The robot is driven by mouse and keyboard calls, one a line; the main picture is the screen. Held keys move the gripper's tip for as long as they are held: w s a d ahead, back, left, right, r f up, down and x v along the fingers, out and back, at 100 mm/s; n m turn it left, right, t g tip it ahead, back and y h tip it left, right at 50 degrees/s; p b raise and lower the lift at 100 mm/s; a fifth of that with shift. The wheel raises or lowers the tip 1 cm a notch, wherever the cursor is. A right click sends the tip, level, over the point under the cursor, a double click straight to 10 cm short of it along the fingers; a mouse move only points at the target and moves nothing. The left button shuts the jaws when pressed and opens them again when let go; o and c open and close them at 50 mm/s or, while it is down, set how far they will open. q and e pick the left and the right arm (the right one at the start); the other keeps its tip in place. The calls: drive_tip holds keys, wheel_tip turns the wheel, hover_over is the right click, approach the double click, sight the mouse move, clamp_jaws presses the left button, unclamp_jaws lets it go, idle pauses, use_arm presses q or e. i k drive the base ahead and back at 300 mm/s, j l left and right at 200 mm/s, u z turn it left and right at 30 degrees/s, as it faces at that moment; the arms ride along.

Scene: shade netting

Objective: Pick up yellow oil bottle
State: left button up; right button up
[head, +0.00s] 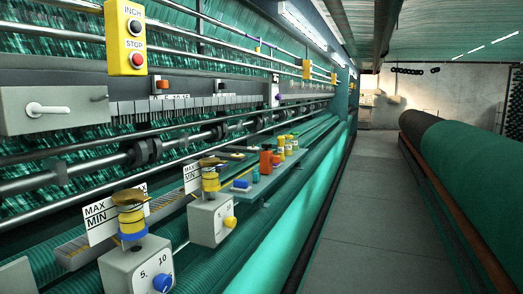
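Neither of my grippers is in the head view. A small yellow bottle-like item (281,147) stands on the long ledge of the machine at the middle of the picture. It is far off and too small to make out its cap or label. An orange-red item (265,161) stands just nearer on the same ledge, to its left. Small yellow-and-green items (289,146) stand close behind it to the right.
The green netting machine fills the left side. Grey dial boxes with yellow spool-like tops (211,219) stand on its near ledge. A blue item (242,184) lies nearer than the orange-red one. A clear grey aisle (355,220) runs ahead. Large dark-green rolls (470,165) line the right.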

sight(281, 139)
drive_tip(key=i+l+u, duration=0.8)
drive_tip(key=l, duration=0.2)
